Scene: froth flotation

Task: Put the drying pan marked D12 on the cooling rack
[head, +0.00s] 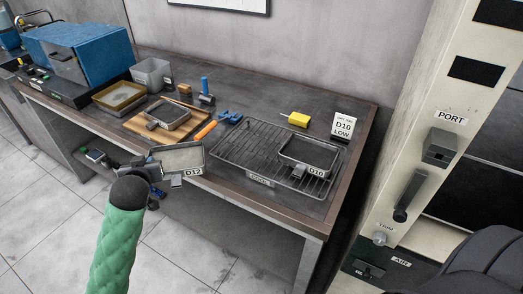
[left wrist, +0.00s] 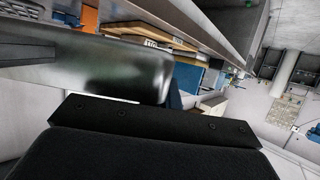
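The drying pan marked D12 (head: 178,158) is a grey rectangular pan with pale contents and a white label at its front. My left gripper (head: 158,170) is shut on its left end and holds it near the table's front edge, left of the rack. In the left wrist view, the metal side of the pan (left wrist: 110,70) fills much of the upper left. The fingertips are partly hidden. The cooling rack (head: 233,152) is a dark wire grid on the table. Another pan, marked D10 (head: 309,153), sits on its right part. My right gripper is not in view.
The rack's left part is bare. A wooden board (head: 143,125) with another pan (head: 168,112) and an orange-handled tool (head: 205,130) lie left of it. Behind are a yellow object (head: 298,119) and a "D10 LOW" card (head: 343,127). A panelled cabinet (head: 408,150) stands right.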

